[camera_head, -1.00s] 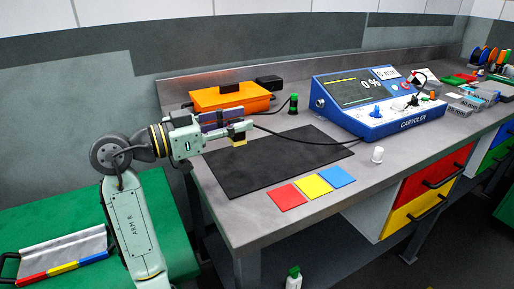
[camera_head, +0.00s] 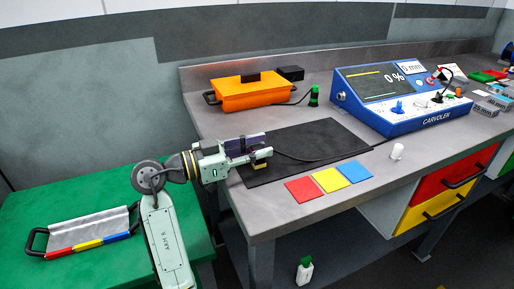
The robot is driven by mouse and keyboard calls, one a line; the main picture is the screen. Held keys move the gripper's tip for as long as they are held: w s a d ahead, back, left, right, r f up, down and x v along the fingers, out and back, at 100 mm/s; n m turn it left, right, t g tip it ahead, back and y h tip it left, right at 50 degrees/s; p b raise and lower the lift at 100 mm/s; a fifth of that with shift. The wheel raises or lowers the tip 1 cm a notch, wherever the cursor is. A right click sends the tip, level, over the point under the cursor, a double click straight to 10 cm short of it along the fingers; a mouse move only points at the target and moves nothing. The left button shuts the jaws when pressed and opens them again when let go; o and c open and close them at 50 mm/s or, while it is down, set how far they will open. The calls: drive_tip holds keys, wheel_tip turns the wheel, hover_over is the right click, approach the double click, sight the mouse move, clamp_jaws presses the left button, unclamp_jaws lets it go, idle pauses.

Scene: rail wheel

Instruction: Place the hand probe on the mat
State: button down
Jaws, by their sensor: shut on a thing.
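My gripper (camera_head: 260,150) is shut on the hand probe (camera_head: 262,166), which shows as a small yellowish piece with dark parts at the fingertips. The fingers hide much of it. A black cable runs from the probe to the right, across the mat toward the blue instrument. The black mat (camera_head: 325,138) lies flat on the grey bench. The probe is over the left part of the mat, low and close to its surface; I cannot tell whether it touches.
Red, yellow (camera_head: 329,180) and blue tiles lie in front of the mat. An orange case (camera_head: 252,94) and a green-topped item (camera_head: 314,96) stand behind it. The blue instrument (camera_head: 400,100) and a white knob-like piece (camera_head: 397,151) are to the right. The mat's middle is clear except for the cable.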

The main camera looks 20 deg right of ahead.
drive_tip(key=c, duration=1.3)
unclamp_jaws()
drive_tip(key=shift+r+p, duration=0.1)
drive_tip(key=shift+p, duration=0.2)
drive_tip(key=a+b, duration=0.2)
drive_tip(key=a, duration=1)
drive_tip(key=shift+s, duration=0.2)
